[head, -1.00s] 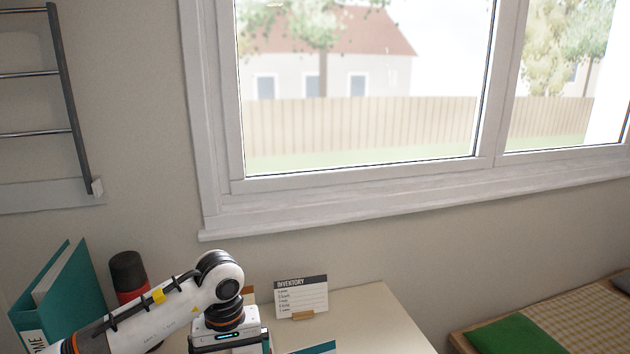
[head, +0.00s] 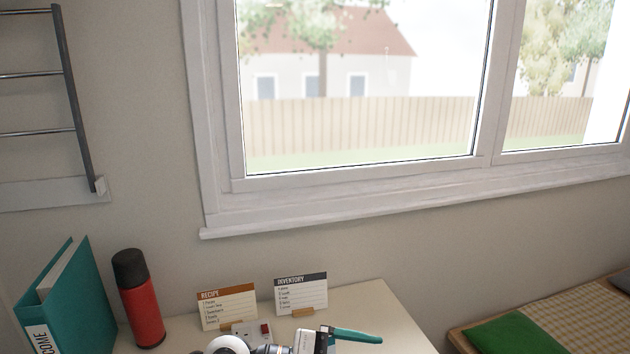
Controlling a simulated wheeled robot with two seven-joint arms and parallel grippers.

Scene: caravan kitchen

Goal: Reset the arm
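My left arm shows low at the bottom edge of the head view, with its white and black wrist and gripper (head: 310,343) in front of the desk. The fingers are mostly cut off by the bottom edge, so I cannot tell whether they are open or shut. A teal, dark-edged thing (head: 354,336) shows right beside the gripper; I cannot tell whether it is held. My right gripper is not in view.
On the desk (head: 385,310) stand a teal binder (head: 68,305), a red flask (head: 139,305) with a black cap, a recipe card (head: 228,304) and an inventory card (head: 301,292). A small grey box (head: 240,332) with a red switch lies before the recipe card. A green cloth (head: 520,337) is at right.

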